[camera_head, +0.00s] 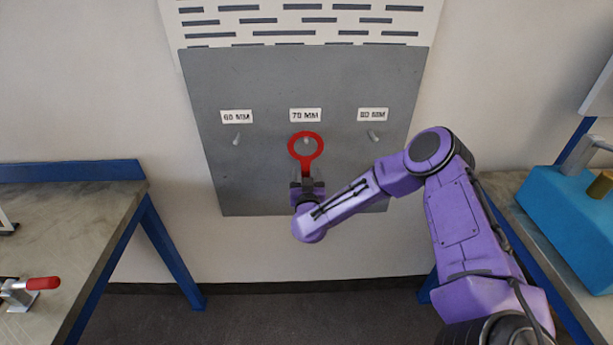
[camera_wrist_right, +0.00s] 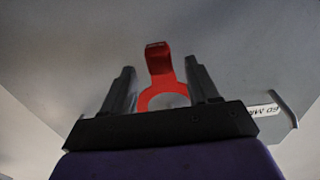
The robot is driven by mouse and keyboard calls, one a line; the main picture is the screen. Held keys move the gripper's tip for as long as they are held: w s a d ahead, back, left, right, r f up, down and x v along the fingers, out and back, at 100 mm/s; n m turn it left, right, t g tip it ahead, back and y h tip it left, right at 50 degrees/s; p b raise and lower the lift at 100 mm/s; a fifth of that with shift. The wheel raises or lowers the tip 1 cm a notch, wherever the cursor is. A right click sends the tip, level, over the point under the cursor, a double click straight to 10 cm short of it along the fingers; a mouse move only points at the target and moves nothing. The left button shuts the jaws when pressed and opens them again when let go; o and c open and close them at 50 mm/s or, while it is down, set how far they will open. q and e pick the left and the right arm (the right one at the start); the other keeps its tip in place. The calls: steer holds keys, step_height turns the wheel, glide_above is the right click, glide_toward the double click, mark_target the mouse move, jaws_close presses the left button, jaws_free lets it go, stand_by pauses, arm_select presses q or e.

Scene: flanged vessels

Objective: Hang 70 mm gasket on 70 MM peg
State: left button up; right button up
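The red gasket (camera_head: 306,164), a ring with a tab pointing down, is at the grey board under the 70 MM label (camera_head: 306,115). The 70 MM peg (camera_head: 307,141) shows inside the ring's opening; whether the ring rests on it, I cannot tell. My right gripper (camera_head: 306,184) is just below the ring, at the tab. In the right wrist view the gasket's tab (camera_wrist_right: 160,65) stands between the two spread fingers of the right gripper (camera_wrist_right: 162,78), with a gap visible on each side. My left gripper is out of view.
The grey board (camera_head: 260,185) also carries a 60 MM peg (camera_head: 237,139) at left and an 80 MM peg (camera_head: 374,136) at right, both bare. A bench (camera_head: 60,215) with a red-handled clamp (camera_head: 40,284) stands left. A blue device (camera_head: 570,210) sits on the right bench.

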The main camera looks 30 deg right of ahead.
steer(key=b+v, duration=0.2)
steer(key=v, duration=0.8)
steer(key=s+a+f+m+g+y, duration=0.1)
steer(key=s+a+f+g+y, duration=0.15)
steer(key=s+f, duration=0.35)
steer(key=s+a+f+m+g+y, duration=0.15)
steer(key=s+a+f+y, duration=0.25)
steer(key=f, duration=0.4)
steer(key=s+d+f+n+g, duration=0.1)
steer(key=s+f+g, duration=0.3)
steer(key=s, duration=0.7)
steer(key=s+d+f+n+g, duration=0.1)
steer(key=s+f+g, duration=0.3)
steer(key=s, duration=0.7)
step_height(320, 180, down, 3)
steer(key=shift+s+d+r+h, duration=0.2)
steer(key=shift+s+d+h, duration=0.15)
steer(key=shift+d, duration=0.25)
steer(key=shift+w, duration=0.1)
